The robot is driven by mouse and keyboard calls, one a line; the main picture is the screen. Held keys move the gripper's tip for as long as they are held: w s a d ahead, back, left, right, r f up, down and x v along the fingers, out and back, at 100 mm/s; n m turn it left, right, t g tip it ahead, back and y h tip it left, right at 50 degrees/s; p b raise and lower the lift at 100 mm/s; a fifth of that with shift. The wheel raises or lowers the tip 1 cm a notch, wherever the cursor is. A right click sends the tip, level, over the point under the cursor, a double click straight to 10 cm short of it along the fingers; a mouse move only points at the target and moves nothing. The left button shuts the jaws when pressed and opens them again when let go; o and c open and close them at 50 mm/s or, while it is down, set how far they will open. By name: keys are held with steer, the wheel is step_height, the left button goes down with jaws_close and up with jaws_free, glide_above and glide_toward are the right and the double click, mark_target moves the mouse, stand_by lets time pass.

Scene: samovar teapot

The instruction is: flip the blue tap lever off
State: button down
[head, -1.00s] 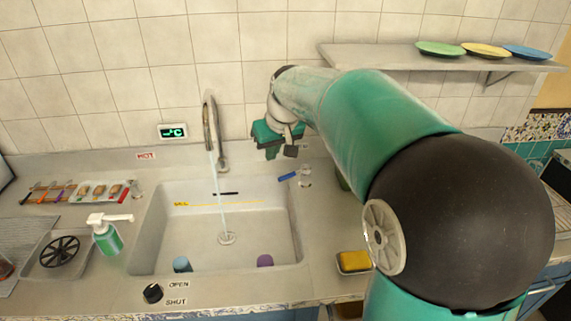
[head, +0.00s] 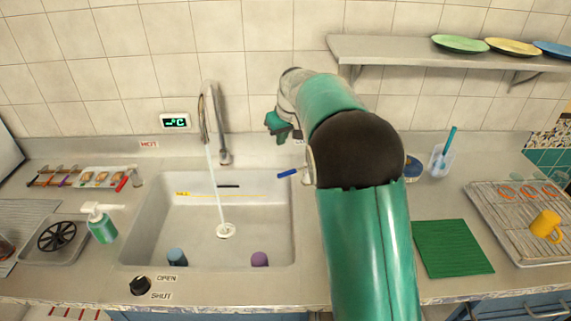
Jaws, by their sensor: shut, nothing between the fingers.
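The blue tap lever (head: 287,172) points left from its tap at the back right corner of the sink, over the rim. Most of that tap is hidden behind my arm. My gripper (head: 278,127) is above and behind the lever in the picture, near the tiled wall, and appears apart from it. Its fingers are small in view, shut and empty. Water runs from the curved spout (head: 205,112) into the sink (head: 175,230).
A shelf (head: 400,48) with plates is on the wall at upper right. A soap bottle (head: 102,228) stands left of the sink. A green mat (head: 452,248) and a rack (head: 500,205) with a yellow mug (head: 545,226) are at right. A black knob (head: 140,285) is at the front.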

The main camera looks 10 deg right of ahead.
mark_target(295, 171)
step_height(295, 171, down, 10)
steer(key=shift+s, duration=0.4)
stand_by(0.8)
steer(key=shift+s+d+n, duration=0.1)
steer(key=shift+s+n, duration=0.1)
steer(key=shift+n, duration=0.2)
